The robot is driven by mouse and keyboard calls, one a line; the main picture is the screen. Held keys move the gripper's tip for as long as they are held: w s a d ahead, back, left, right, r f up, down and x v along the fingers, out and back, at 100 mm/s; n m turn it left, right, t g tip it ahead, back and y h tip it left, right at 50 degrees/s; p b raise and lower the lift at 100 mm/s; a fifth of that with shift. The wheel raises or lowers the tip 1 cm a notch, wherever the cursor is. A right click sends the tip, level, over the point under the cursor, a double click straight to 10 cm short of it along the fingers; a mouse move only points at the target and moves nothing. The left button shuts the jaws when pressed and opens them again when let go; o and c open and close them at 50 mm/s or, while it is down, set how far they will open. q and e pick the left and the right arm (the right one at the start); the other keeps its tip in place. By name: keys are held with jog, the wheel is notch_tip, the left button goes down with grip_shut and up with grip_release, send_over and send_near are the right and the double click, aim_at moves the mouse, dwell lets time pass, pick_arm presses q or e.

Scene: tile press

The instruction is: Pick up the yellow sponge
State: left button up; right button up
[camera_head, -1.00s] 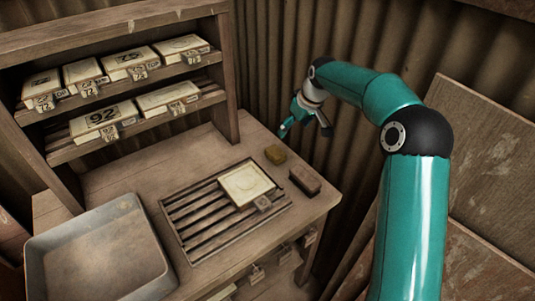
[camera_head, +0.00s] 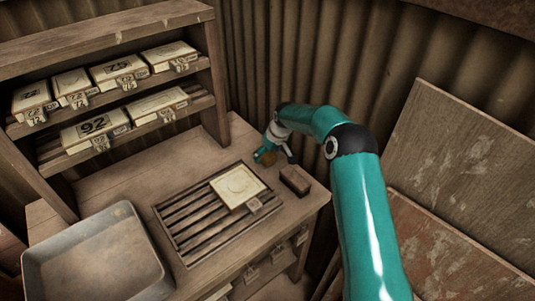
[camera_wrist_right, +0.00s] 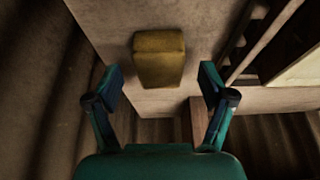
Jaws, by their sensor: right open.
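The yellow sponge (camera_wrist_right: 159,55) lies on the wooden bench. In the right wrist view it is ahead of my right gripper (camera_wrist_right: 161,76), centred between the two spread fingers, with gaps on both sides. In the head view my right gripper (camera_head: 272,156) is at the back right of the bench, over the sponge's spot. Only a small yellow-brown part of the sponge (camera_head: 268,158) shows there; the fingers hide the rest. The right gripper is open and empty. My left gripper is in neither view.
A dark brown block (camera_head: 295,181) lies just right of the sponge. A slatted rack (camera_head: 190,228) holding a cream tile (camera_head: 238,186) is in front. A grey tray (camera_head: 95,262) stands front left. A tile shelf (camera_head: 105,38) and corrugated wall (camera_head: 255,60) border the bench.

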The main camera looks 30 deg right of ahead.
aim_at(266, 153)
jog(key=shift+x, duration=0.95)
jog(key=shift+r, duration=0.1)
jog(key=c, duration=1)
jog(key=shift+r, duration=0.1)
jog(key=shift+c, duration=0.2)
notch_tip(266, 153, up, 20)
